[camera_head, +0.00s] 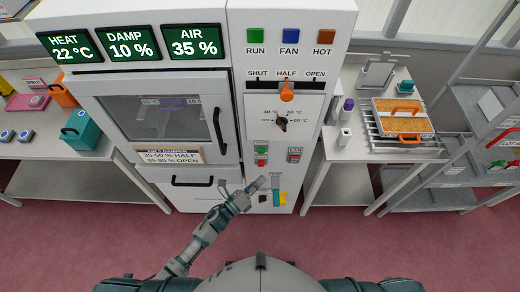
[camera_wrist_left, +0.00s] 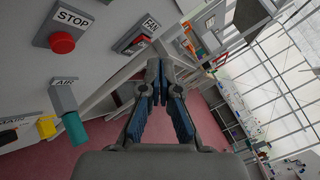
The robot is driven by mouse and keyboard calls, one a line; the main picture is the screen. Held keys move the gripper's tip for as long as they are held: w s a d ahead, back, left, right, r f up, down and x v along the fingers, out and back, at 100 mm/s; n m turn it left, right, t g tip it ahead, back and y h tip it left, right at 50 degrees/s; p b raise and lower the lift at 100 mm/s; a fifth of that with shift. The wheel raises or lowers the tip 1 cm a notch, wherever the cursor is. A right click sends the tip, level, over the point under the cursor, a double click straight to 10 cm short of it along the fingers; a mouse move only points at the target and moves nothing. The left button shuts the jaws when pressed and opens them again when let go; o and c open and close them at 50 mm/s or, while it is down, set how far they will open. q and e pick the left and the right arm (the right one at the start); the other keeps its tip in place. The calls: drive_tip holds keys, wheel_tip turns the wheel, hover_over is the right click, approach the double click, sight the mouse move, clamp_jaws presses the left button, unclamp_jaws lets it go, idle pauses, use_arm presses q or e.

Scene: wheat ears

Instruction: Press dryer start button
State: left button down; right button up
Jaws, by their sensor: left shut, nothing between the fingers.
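The dryer (camera_head: 240,100) is a tall white cabinet with a glass-windowed door and a control panel on its right. A green button (camera_head: 262,149) sits above a red button (camera_head: 262,162) low on that panel. My left gripper (camera_head: 262,182) is shut and empty, just below these buttons and in front of the panel. In the left wrist view, the shut fingers (camera_wrist_left: 158,65) point past the panel, to the right of the red STOP button (camera_wrist_left: 62,42) and below the FAN switch (camera_wrist_left: 135,40). The green button is out of that view. My right gripper is not in view.
A teal AIR handle (camera_wrist_left: 70,118) and a yellow handle (camera_wrist_left: 46,127) stick out near the left gripper. An orange lever (camera_head: 287,91) and a dial (camera_head: 281,123) are higher up. Tables with a teal box (camera_head: 80,133) and a grain tray (camera_head: 402,117) flank the dryer.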

sight(261, 151)
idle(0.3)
use_arm(q)
drive_tip(key=w+b, duration=0.2)
drive_tip(key=w, duration=0.6)
drive_tip(key=shift+w, duration=0.4)
idle(1.2)
drive_tip(key=shift+w+r, duration=0.1)
drive_tip(key=shift+w, duration=0.3)
idle(0.3)
